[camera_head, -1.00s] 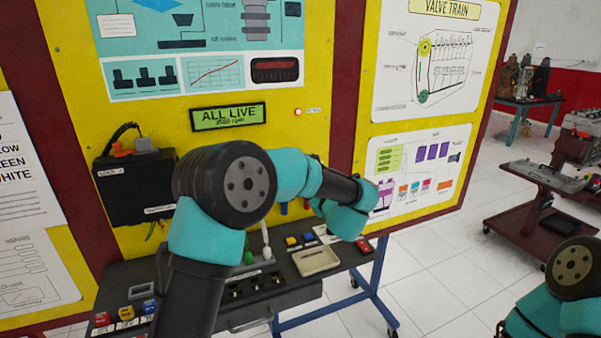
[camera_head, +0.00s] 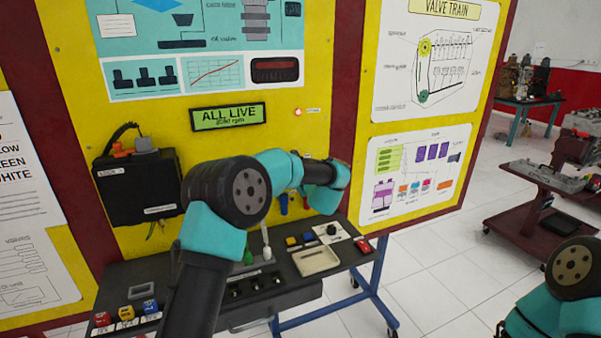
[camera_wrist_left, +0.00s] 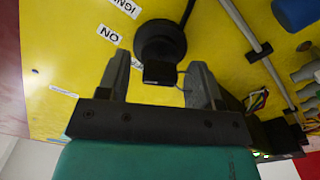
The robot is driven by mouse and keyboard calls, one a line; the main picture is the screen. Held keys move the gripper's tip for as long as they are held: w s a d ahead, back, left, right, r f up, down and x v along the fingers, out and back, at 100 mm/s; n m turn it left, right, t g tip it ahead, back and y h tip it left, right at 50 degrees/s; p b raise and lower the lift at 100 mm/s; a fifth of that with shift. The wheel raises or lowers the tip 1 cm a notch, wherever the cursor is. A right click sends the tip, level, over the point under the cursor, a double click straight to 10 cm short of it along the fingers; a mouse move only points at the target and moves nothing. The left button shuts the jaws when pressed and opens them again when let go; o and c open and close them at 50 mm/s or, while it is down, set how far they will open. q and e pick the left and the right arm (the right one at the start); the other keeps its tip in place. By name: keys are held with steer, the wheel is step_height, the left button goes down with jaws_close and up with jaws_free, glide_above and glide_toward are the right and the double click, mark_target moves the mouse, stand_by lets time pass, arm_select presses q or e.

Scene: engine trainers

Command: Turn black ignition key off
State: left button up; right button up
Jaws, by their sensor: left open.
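The black ignition key (camera_wrist_left: 160,73) sits in a round black switch (camera_wrist_left: 160,42) on the yellow panel, in the left wrist view. Its square head lies toward the gripper, and an "ON" label (camera_wrist_left: 110,34) is beside the switch. My left gripper (camera_wrist_left: 158,68) is open, with one finger on each side of the key head; gaps show on both sides. In the head view, my left arm stretches to the panel, and its wrist hides the key and fingers. My right arm shows at the lower right, with its gripper out of view.
A dark console shelf (camera_head: 285,283) with buttons, a lever and a beige tray (camera_head: 316,262) juts out below the panel. A black box (camera_head: 137,188) is on the panel at left. The display (camera_head: 228,117) reads "ALL LIVE". A red trolley (camera_head: 527,211) stands at right.

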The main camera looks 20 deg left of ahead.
arm_select(q)
steer(key=c, duration=0.9)
steer(key=shift+c, duration=0.2)
steer(key=shift+n, duration=0.5)
steer(key=n, duration=1.1)
steer(key=o, duration=0.9)
